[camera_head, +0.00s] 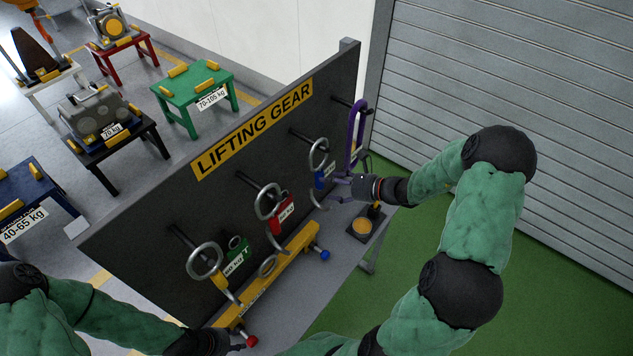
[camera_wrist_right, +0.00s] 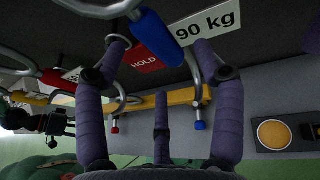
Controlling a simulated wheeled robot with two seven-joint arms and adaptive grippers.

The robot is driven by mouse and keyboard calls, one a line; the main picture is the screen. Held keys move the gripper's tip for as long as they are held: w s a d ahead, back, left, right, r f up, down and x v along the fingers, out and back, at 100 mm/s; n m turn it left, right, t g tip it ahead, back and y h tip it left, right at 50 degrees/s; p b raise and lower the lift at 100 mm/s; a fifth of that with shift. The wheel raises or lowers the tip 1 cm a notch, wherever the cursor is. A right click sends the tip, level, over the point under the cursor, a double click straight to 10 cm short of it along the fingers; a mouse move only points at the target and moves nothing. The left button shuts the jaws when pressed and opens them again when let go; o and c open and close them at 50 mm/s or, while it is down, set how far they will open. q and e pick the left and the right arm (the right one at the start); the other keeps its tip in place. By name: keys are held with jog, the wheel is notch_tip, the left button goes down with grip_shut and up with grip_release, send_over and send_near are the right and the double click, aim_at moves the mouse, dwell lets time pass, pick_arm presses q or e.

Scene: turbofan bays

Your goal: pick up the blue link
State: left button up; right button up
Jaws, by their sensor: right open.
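The blue link (camera_head: 319,179) is a silver C-shaped ring with a blue sleeve, hanging on a peg of the dark board. In the right wrist view its blue sleeve (camera_wrist_right: 157,38) shows between and just beyond my fingertips. My right gripper (camera_head: 334,190) is open and empty beside the link's lower right; its purple fingers (camera_wrist_right: 165,62) spread either side of the sleeve. I cannot tell whether they touch it. My left gripper (camera_head: 222,342) is at the bottom of the head view near a red knob, its fingers mostly hidden.
A yellow beam (camera_head: 270,275) with red and blue knobs lies below. A dark square pad (camera_head: 362,228) lies right. Weight stands are behind the board.

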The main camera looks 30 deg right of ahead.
jog(key=shift+r+p+x, duration=0.15)
jog(key=shift+p+x, duration=0.05)
jog(key=shift+x, duration=1.2)
jog(key=shift+r+p+x, duration=0.1)
jog(key=shift+p+x, duration=0.05)
jog(key=shift+x, duration=1.2)
jog(key=shift+w+r, duration=0.1)
grip_shut()
